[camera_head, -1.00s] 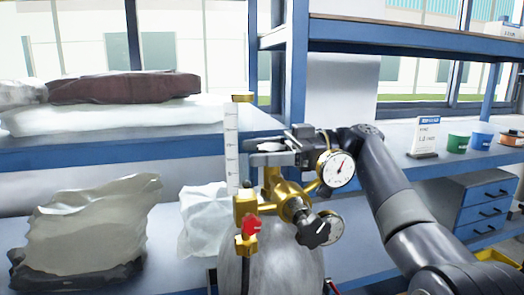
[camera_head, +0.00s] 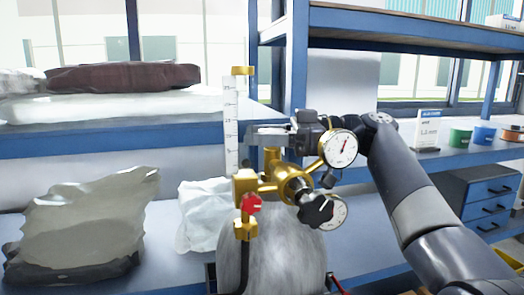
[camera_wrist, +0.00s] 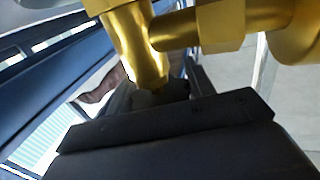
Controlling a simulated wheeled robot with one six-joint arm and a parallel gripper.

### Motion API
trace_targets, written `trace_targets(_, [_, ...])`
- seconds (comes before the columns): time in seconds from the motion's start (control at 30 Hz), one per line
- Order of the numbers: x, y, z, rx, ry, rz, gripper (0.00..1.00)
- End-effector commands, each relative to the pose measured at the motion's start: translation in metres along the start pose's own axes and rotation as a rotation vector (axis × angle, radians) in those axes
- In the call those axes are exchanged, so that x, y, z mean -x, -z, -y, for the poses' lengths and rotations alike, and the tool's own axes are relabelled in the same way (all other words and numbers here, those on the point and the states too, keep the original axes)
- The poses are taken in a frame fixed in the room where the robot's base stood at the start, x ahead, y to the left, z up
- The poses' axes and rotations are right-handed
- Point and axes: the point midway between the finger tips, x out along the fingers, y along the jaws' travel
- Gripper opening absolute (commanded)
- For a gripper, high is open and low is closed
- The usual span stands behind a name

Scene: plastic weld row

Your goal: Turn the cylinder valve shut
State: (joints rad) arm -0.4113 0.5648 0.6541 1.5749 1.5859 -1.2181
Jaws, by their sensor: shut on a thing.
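The grey gas cylinder (camera_head: 270,265) stands upright in the head view, with brass valve and regulator fittings (camera_head: 285,180) on top. The fittings carry two white dial gauges, a black knob (camera_head: 316,209) and a small red knob (camera_head: 251,203). My gripper (camera_head: 268,134) reaches in from the right behind the upper gauge (camera_head: 338,148), at the top of the brass valve. In the wrist view, brass parts (camera_wrist: 135,45) fill the top, close in front of my dark jaws (camera_wrist: 162,95). My gripper is shut on the cylinder valve's top; the gripped part is mostly hidden.
A white scale tube (camera_head: 230,125) stands just left of the valve. A filled sack (camera_head: 85,215) and a white bag (camera_head: 203,215) lie on the lower shelf. A blue shelf post (camera_head: 297,65) rises behind. A sign (camera_head: 428,130) and small tubs (camera_head: 459,138) stand at right.

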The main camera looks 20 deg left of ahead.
Motion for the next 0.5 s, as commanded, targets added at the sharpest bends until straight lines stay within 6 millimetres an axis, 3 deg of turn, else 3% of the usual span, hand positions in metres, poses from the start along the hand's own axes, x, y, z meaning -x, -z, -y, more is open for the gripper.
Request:
trace_targets(0.27, [0.0001,-0.0030,-0.0022,0.003,-0.161,-0.001,0.28])
trace_targets(0.5, [0.0005,0.0001,-0.0036,0.000,-0.194,-0.002,0.28])
